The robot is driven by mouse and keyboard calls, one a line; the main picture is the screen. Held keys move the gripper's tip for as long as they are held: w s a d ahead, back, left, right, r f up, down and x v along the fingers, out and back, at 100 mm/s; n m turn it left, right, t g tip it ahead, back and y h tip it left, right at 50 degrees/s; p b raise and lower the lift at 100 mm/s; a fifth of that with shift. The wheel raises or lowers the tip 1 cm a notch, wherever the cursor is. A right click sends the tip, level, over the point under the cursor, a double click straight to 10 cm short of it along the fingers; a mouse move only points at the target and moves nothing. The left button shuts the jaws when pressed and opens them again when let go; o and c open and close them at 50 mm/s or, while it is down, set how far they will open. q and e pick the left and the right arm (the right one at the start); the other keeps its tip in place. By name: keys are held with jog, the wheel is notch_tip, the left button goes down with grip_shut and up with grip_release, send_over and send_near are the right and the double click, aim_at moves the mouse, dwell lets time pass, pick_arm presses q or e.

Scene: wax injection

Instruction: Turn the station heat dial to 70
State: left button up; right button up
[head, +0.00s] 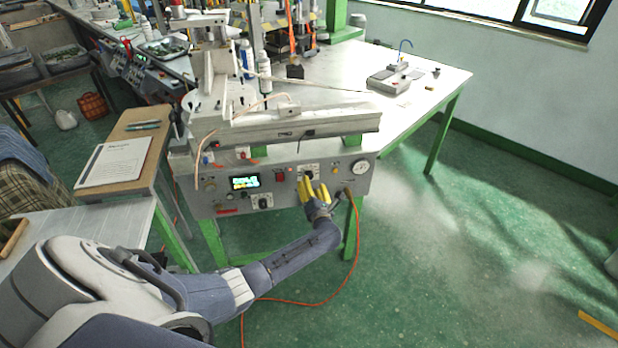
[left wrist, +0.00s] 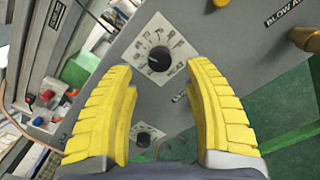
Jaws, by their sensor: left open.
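The grey station panel (head: 225,200) faces the front of the bench. One black dial (left wrist: 159,59) with a white numbered scale sits between and just beyond my left fingertips in the left wrist view; its numbers are too small to read surely. A second black dial (left wrist: 143,140) with a white scale shows lower, between the fingers; it is low on the panel in the head view (head: 263,201). My left gripper (head: 315,190), with yellow ridged fingers, is open and empty at the panel. I cannot tell whether it touches the dial. My right gripper is out of view.
A small lit screen (head: 245,183), a red button (head: 280,177) and a round gauge (head: 360,167) share the panel. An orange cable (head: 357,240) hangs below. A "BLOW" label (left wrist: 290,14) shows right of the dial. The green floor (head: 450,270) is open at right.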

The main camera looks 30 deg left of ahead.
aim_at(309, 176)
pick_arm(q)
jog(key=shift+x, duration=2.6)
